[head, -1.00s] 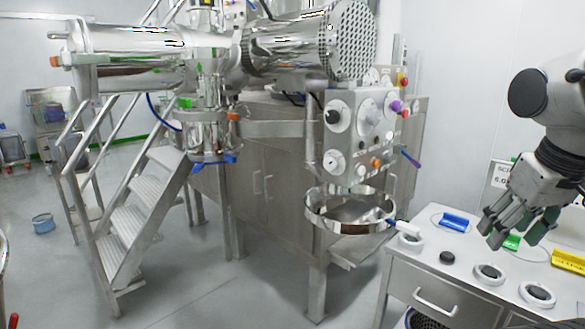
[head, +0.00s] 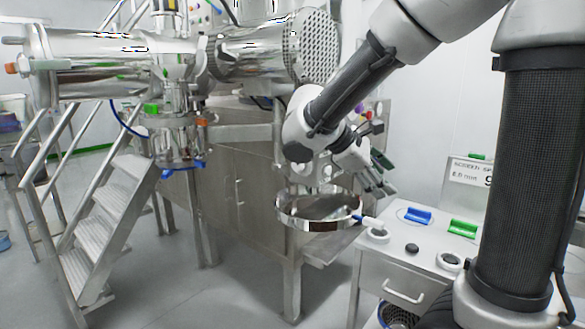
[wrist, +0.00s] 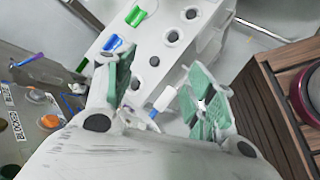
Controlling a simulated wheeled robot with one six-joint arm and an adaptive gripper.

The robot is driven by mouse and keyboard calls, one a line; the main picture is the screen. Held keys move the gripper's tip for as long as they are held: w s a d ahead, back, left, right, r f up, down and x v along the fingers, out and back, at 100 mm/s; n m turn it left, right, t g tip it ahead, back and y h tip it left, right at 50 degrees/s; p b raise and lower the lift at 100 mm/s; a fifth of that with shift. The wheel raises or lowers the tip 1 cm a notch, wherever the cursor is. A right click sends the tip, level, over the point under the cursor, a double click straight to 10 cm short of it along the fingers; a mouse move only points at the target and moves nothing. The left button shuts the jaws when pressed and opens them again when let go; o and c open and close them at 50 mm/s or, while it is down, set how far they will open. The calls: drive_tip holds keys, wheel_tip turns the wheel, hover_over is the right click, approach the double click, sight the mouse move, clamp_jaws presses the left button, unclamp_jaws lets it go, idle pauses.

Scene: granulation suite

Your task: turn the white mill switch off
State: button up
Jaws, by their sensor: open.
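In the wrist view part of the panel (wrist: 18,130) shows at the left edge, with orange buttons (wrist: 50,121) and small labels. My gripper (head: 380,160) is open and empty, just right of the panel in the head view. In the wrist view its green-padded fingers (wrist: 160,95) are spread apart, with nothing between the pads.
A steel ring sieve (head: 318,224) sits below the panel. A white bench (head: 395,262) at right carries a blue holder (head: 415,216), a green holder (head: 463,228), white rings and a black knob (head: 411,248). Metal stairs (head: 110,222) stand at left. Floor between is clear.

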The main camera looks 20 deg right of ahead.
drive_tip(key=w+a+n+t+h, duration=0.3)
drive_tip(key=w+a+n+h, duration=0.15)
drive_tip(key=w+a, duration=0.45)
drive_tip(key=n+t, duration=0.7)
approach(296, 166)
drive_tip(key=x, duration=0.9)
drive_tip(key=shift+c, duration=0.3)
drive_tip(key=c, duration=1)
